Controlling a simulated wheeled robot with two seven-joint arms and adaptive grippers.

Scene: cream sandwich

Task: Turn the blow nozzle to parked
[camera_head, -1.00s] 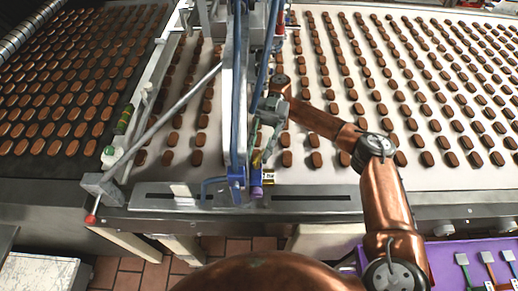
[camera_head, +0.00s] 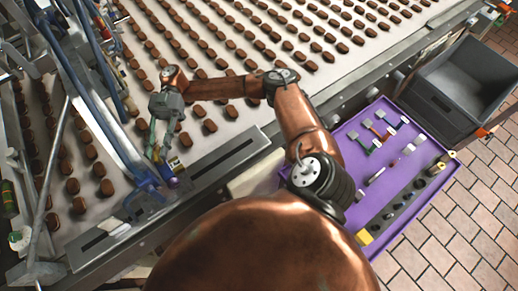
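My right arm, copper coloured, reaches in from the bottom over the belt. Its gripper (camera_head: 158,148) points down at the left of the head view, beside the blue frame. A small purple-tipped fitting with a yellow label (camera_head: 174,164) sits just below the fingertips, next to a blue clamp and bent blue tube (camera_head: 146,187). This fitting looks like the blow nozzle, but I cannot be sure. The fingers are small and overlap the fitting, so I cannot tell whether they touch it or how far they are open. My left gripper is not in view.
The pale belt (camera_head: 225,125) carries rows of brown biscuits. A slotted metal rail (camera_head: 212,165) runs along its near edge. At right, a purple tray (camera_head: 401,172) holds several tools, beside a grey bin (camera_head: 440,98) above the brick floor. Blue bars and rods crowd the left.

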